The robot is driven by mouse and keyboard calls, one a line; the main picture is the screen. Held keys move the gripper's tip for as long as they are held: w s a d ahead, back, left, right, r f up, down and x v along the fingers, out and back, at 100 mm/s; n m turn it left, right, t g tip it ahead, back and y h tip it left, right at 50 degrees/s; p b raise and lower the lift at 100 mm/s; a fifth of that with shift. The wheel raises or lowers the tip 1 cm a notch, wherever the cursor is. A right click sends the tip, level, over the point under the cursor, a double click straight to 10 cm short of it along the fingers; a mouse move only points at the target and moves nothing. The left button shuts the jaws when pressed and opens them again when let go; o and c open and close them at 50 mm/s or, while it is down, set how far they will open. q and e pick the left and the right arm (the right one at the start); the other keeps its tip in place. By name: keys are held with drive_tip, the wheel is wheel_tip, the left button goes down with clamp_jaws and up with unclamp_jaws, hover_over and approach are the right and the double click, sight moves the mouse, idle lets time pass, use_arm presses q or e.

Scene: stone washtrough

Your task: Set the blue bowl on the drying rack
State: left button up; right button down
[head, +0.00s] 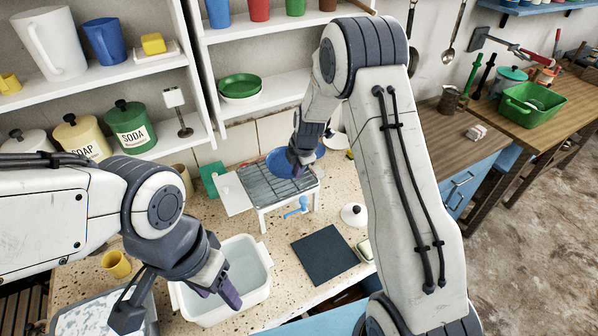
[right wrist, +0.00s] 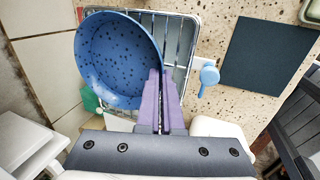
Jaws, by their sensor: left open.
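The blue bowl (right wrist: 115,58) is speckled dark inside. In the right wrist view it covers much of the wire drying rack (right wrist: 183,42). My right gripper (right wrist: 161,78) has its purple fingers close together at the bowl's rim, shut on it. In the head view the bowl (head: 279,163) is over the far right part of the rack (head: 262,188), partly hidden by my right gripper (head: 299,158). I cannot tell whether the bowl touches the rack. My left gripper (head: 216,289) is open and empty over the white water basin (head: 262,268).
A blue tap-like piece (head: 297,208) is at the rack's front. Shelves with a green bowl (head: 240,86) and canisters (head: 133,127) stand behind. A yellow cup (head: 116,264) is at left.

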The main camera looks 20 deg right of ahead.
drive_tip(key=shift+f, duration=1.05)
drive_tip(key=shift+f, duration=0.2)
drive_tip(key=c, duration=1.1)
unclamp_jaws()
drive_tip(key=shift+r, duration=0.1)
